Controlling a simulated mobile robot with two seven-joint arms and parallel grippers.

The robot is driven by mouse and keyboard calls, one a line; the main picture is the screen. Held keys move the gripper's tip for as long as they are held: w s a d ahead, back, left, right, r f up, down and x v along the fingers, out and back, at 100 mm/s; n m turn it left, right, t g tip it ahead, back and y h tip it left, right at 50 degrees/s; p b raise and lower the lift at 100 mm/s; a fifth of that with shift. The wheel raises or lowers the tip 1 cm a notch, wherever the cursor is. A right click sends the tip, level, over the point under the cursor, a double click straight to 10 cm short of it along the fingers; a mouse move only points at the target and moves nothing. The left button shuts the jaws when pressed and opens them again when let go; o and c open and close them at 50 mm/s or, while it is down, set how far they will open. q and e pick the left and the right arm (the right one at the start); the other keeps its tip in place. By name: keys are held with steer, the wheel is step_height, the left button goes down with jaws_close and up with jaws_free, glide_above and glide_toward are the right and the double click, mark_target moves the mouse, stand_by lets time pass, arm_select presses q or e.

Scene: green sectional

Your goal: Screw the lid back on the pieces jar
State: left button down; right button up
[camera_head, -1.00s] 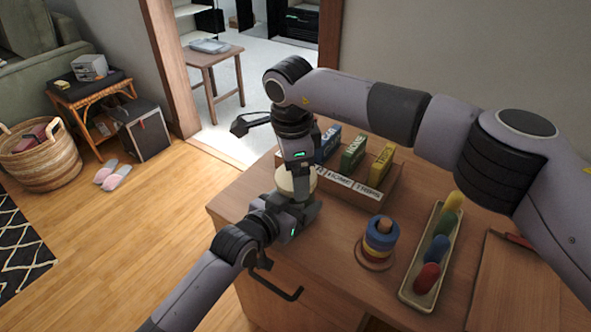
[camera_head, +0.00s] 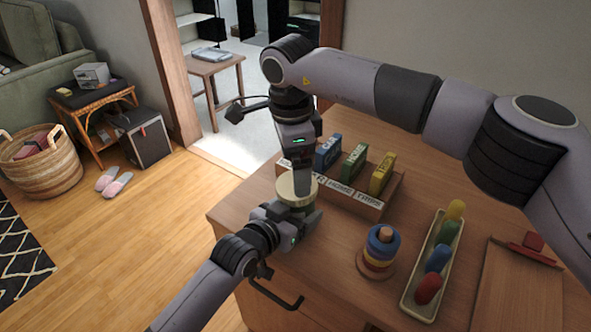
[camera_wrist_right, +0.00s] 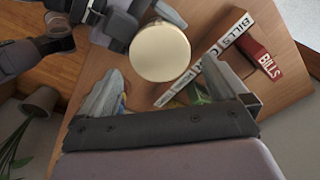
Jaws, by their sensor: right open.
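The round cream lid (camera_head: 290,190) sits level at the table's left corner, above my left gripper. In the right wrist view it is a pale disc (camera_wrist_right: 160,53). The jar under it is mostly hidden by the lid and grippers. My left gripper (camera_head: 297,217) comes in from the lower left, its fingers at the jar's sides just below the lid; they partly show behind the lid in the right wrist view. My right gripper (camera_head: 301,190) points down from above at the lid. In its own view its fingers (camera_wrist_right: 165,90) stand apart, with the lid beyond them, not clasped.
A wooden sorter box (camera_head: 362,200) with labelled blue, green and yellow cards stands close behind the jar. A ring stacker (camera_head: 379,252), a tray of coloured pieces (camera_head: 436,262) and a wooden board (camera_head: 515,290) lie to the right. The front table edge is near my left arm.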

mark_target(298, 202)
steer(key=shift+s+a+r+n, duration=0.1)
steer(key=shift+r+n, duration=1.6)
steer(key=shift+n, duration=0.3)
steer(key=shift+f, duration=0.1)
steer(key=shift+w+d+f, duration=0.1)
steer(key=shift+w+f, duration=0.05)
steer(key=shift+f, duration=1.8)
steer(key=shift+w+d+f, duration=0.1)
steer(key=shift+f, duration=1.85)
steer(key=c, duration=0.9)
steer(key=shift+m, duration=1.7)
